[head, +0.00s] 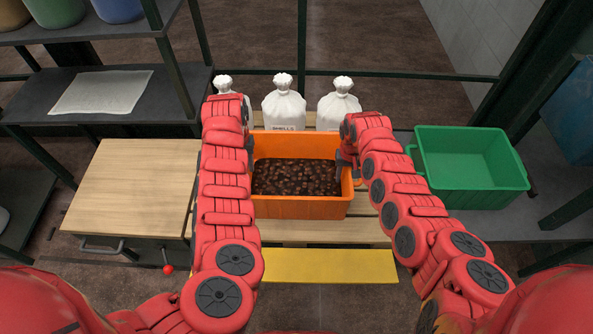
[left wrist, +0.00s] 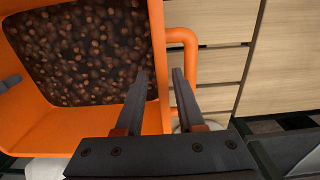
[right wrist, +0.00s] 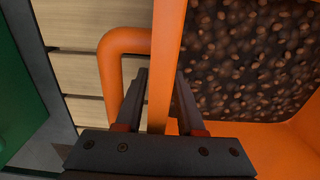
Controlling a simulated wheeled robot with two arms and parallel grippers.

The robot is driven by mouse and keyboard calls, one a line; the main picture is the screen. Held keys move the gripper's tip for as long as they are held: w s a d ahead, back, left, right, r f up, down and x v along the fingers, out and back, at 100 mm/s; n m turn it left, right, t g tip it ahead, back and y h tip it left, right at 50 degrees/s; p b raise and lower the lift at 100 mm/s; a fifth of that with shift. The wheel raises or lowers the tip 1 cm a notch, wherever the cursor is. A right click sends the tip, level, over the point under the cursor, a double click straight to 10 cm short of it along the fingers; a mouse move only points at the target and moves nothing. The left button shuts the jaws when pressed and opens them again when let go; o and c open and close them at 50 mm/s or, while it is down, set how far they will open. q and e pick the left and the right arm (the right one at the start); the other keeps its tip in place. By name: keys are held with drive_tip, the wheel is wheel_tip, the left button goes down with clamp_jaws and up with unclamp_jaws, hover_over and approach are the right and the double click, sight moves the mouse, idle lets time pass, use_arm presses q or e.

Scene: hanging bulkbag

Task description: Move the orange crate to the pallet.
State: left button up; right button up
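The orange crate (head: 300,207), filled with dark brown shells or nuts (head: 296,177), is over the slatted wooden pallet (head: 318,231); whether it rests on the slats or hangs just above them I cannot tell. My left gripper (left wrist: 161,72) has its fingers on both sides of the crate's left wall, beside the orange handle (left wrist: 190,75), and looks shut on it. My right gripper (right wrist: 161,73) likewise looks shut on the right wall, beside the other handle (right wrist: 112,75). In the head view my arm largely hides the left gripper; the right one (head: 346,163) shows partly.
White tied sacks (head: 284,103) stand behind the crate on the pallet. A wooden-topped cabinet (head: 133,187) is at left, and an empty green crate (head: 470,168) at right. Dark shelves (head: 98,100) are at back left. A yellow strip (head: 330,265) lies in front.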

use_arm(q)
wheel_tip(320, 180, up, 2)
use_arm(e)
drive_tip(key=shift+r, duration=0.1)
wheel_tip(320, 180, up, 12)
drive_tip(key=shift+f, duration=0.15)
idle(0.3)
idle(0.4)
